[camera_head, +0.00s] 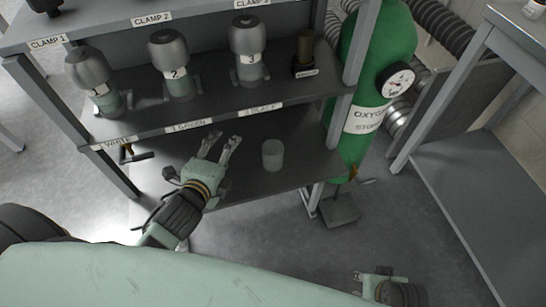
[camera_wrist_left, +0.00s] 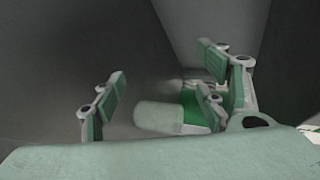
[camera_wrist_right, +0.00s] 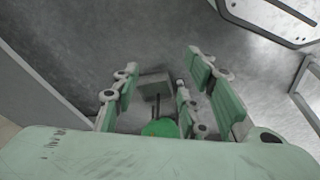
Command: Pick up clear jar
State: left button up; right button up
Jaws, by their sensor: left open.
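The clear jar (camera_head: 272,155) is a small translucent cup standing upright on the lower shelf (camera_head: 262,186), near its right end. My left gripper (camera_head: 225,138) is open over the same shelf, to the left of the jar, with a visible gap between them. In the left wrist view the jar (camera_wrist_left: 160,117) shows between the spread fingers, partly overlapped by the right-hand ones; the jar is not held. My right gripper (camera_wrist_right: 163,75) is open and empty, low over the floor, and shows only partly at the bottom right of the head view (camera_head: 362,279).
The shelf above holds several numbered grey-topped containers (camera_head: 170,65) and a dark brass-like fitting (camera_head: 305,50). A rack post (camera_head: 358,60) and a green oxygen cylinder (camera_head: 385,30) stand right of the jar. A grey table (camera_head: 470,200) is at far right.

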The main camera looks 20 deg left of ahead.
aim_at(265, 158)
pick_arm(q)
jog(key=w+d+r+m+t+h, duration=0.15)
jog(key=d+m+h, duration=0.3)
jog(key=m, duration=0.75)
jog(key=d+r+m+t+h, duration=0.1)
jog(key=d+r+m+h, duration=0.15)
jog(key=m+h, duration=0.7)
pick_arm(e)
jog(key=s+f, duration=0.4)
jog(key=f, duration=1)
pick_arm(q)
jog(key=f+m+y, duration=0.1)
jog(key=f, duration=0.1)
jog(key=f+m+y+b, duration=0.1)
jog(key=f, duration=0.2)
jog(key=f+m+y+b, duration=0.1)
jog(key=f, duration=0.2)
jog(key=shift+w+d+g, duration=0.25)
jog(key=shift+d, duration=0.1)
jog(key=x, duration=0.6)
jog(key=shift+w+d, duration=0.25)
pick_arm(e)
jog(key=w+r, duration=0.3)
jog(key=r, duration=0.3)
jog(key=shift+r, duration=0.3)
pick_arm(q)
jog(key=c, duration=1.3)
jog(key=shift+c, duration=0.4)
